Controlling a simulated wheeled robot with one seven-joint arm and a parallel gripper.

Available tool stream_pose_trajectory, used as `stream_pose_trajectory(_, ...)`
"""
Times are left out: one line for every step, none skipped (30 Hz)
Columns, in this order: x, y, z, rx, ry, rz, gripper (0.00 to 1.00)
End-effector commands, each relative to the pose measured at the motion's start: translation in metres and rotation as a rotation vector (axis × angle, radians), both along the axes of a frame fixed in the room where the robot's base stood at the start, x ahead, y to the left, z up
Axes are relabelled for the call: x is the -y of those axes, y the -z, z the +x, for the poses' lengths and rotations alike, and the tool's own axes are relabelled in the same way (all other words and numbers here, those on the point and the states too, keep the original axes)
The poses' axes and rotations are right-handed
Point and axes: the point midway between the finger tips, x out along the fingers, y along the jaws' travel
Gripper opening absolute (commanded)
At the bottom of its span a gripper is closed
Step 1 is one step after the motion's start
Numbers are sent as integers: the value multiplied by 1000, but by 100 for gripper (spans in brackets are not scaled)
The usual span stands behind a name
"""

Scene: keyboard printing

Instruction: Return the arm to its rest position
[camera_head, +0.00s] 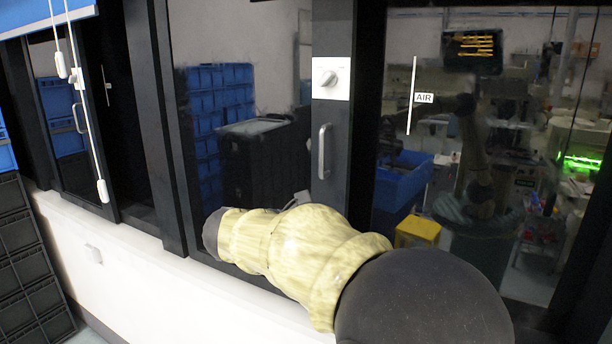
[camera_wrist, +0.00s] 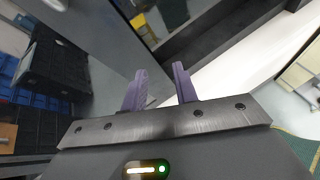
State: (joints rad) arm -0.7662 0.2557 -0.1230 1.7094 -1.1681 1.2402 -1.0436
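My arm (camera_head: 315,250), in a pale yellow cover with dark joints, reaches from the bottom right toward the middle left in the head view. It lies in front of the dark-framed glass doors and the white ledge. My gripper (camera_wrist: 160,70) shows in the wrist view with two purple fingers set apart. Nothing is between the fingers. In the head view the gripper cannot be made out; the arm seems to hide it.
A glass door with a metal handle (camera_head: 324,151) and a white switch plate (camera_head: 331,79) stands behind the arm. A white ledge wall (camera_head: 130,262) runs below. Black crates (camera_head: 28,260) stack at the left edge. Blue crates (camera_head: 222,95) show in the glass.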

Motion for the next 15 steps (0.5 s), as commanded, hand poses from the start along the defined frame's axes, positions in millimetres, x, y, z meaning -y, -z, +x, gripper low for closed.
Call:
stream_pose_trajectory(22, 27, -5, -28, 60, 95, 29)
stream_pose_trajectory(32, 42, -10, -40, 98, 160, 29)
stream_pose_trajectory(44, 63, -17, -55, 152, 246, 29)
stream_pose_trajectory(53, 78, -24, -63, 199, 314, 29)
stream_pose_trajectory(61, 92, -31, -68, 250, 383, 29)
stream_pose_trajectory(73, 112, -42, -71, 328, 477, 29)
stream_pose_trajectory(80, 125, -51, -71, 389, 548, 29)
stream_pose_trajectory(87, 138, -60, -67, 453, 619, 29)
stream_pose_trajectory(94, 155, -72, -57, 544, 710, 29)
stream_pose_trajectory(100, 166, -81, -46, 616, 778, 29)
stream_pose_trajectory(104, 176, -91, -31, 689, 845, 29)
stream_pose_trajectory(110, 190, -104, -6, 793, 932, 29)
stream_pose_trajectory(114, 199, -113, 15, 871, 995, 29)
stream_pose_trajectory(118, 207, -122, 42, 954, 1057, 29)
stream_pose_trajectory(122, 218, -134, 82, 1065, 1137, 29)
